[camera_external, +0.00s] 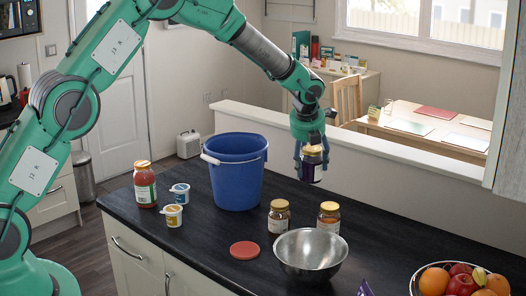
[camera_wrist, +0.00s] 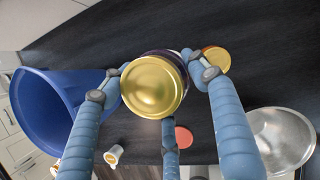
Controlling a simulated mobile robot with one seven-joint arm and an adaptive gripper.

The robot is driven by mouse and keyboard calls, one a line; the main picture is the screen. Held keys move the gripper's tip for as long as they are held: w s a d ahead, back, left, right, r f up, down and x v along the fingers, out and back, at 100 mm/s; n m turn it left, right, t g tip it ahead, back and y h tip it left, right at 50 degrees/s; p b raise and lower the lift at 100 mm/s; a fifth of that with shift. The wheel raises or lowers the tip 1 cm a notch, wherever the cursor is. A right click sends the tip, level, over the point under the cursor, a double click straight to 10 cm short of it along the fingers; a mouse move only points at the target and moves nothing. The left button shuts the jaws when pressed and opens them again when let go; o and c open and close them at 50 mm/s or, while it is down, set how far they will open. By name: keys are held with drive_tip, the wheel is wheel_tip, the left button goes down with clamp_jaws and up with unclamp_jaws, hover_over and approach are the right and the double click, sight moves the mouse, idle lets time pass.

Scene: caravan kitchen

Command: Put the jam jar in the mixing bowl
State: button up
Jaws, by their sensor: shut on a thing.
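My gripper (camera_external: 311,148) is shut on a jam jar (camera_external: 312,172) with a gold lid and dark contents, held upright in the air above the counter. In the wrist view the jar's gold lid (camera_wrist: 152,87) sits between my blue fingers, and the lid hides most of the jar's body. The mixing bowl (camera_external: 311,255) is shiny metal and stands on the counter, in front of and below the held jar in the external view. It looks empty. In the wrist view the bowl (camera_wrist: 281,140) is at the lower right, apart from the jar.
Two gold-lidded jars (camera_external: 279,217) (camera_external: 328,217) stand just behind the bowl. A blue bucket (camera_external: 237,175) stands to the left. A red disc (camera_external: 244,250), a red jar (camera_external: 145,185), two small cups (camera_external: 173,215) (camera_external: 180,193) and a fruit bowl (camera_external: 415,285) are also on the counter.

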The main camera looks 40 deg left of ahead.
drive_tip(key=s+d+m+h+b, duration=0.1)
drive_tip(key=s+d+m+b, duration=0.15)
drive_tip(key=s+d, duration=0.7)
drive_tip(key=s+d+m+h+b, duration=0.1)
drive_tip(key=s+d+m+b, duration=0.15)
drive_tip(key=s+d, duration=0.7)
drive_tip(key=s+a+f, duration=0.2)
drive_tip(key=s+f, duration=0.1)
drive_tip(key=f, duration=0.2)
drive_tip(key=shift+a+f+b, duration=0.3)
drive_tip(key=shift+f, duration=0.1)
drive_tip(key=shift+s, duration=0.1)
drive_tip(key=b, duration=0.2)
approach(308, 257)
drive_tip(key=shift+s+d+f, duration=0.2)
drive_tip(key=shift+s+d, duration=0.1)
drive_tip(key=shift+d, duration=0.35)
drive_tip(key=shift+s+d+f, duration=0.15)
drive_tip(key=shift+s+d, duration=0.1)
drive_tip(key=shift+d, duration=0.35)
drive_tip(key=shift+s+d+f, duration=0.2)
drive_tip(key=shift+s+d, duration=0.1)
drive_tip(key=shift+d, duration=0.35)
drive_tip(key=shift+f, duration=0.1)
drive_tip(key=shift+f+b, duration=0.4)
drive_tip(key=shift+f, duration=1.35)
drive_tip(key=shift+f, duration=0.15)
